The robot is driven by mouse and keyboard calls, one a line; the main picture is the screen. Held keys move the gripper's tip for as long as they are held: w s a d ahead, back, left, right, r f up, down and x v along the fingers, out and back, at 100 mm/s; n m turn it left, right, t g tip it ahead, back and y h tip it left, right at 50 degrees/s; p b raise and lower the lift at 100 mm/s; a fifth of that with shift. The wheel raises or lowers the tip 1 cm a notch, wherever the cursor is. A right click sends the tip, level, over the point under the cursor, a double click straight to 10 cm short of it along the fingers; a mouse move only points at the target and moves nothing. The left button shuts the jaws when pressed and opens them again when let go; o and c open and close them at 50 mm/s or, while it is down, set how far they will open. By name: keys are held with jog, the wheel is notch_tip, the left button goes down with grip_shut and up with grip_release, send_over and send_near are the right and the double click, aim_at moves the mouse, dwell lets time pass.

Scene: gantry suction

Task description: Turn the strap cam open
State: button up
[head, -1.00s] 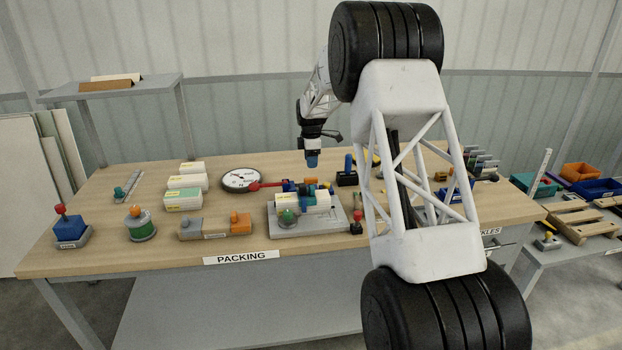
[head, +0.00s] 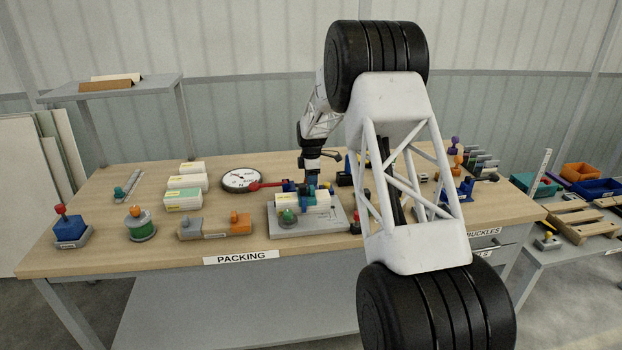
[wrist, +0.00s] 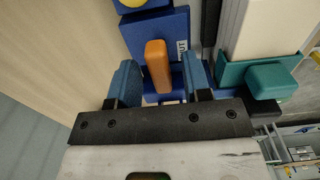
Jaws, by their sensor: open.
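An orange lever (wrist: 158,66), which looks like the strap cam, stands on a blue block (wrist: 160,30) in the wrist view. My gripper (wrist: 159,75) is open, with one blue finger on each side of the lever. A gap shows at the left; whether the right finger touches is hard to tell. In the head view my gripper (head: 311,178) is low over the back of the grey fixture plate (head: 315,227). The lever is hard to make out there. A teal strap part (wrist: 266,78) lies beside a white box (wrist: 262,28), right of the right finger.
A round dial gauge (head: 241,180) with a red handle lies left of the gripper. A green knob (head: 288,217) sits at the fixture's front. White boxes (head: 186,182) and an orange-grey block (head: 229,225) stand left. The bench's front left is partly clear.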

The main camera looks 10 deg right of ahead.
jog(key=shift+c, duration=0.4)
grip_shut()
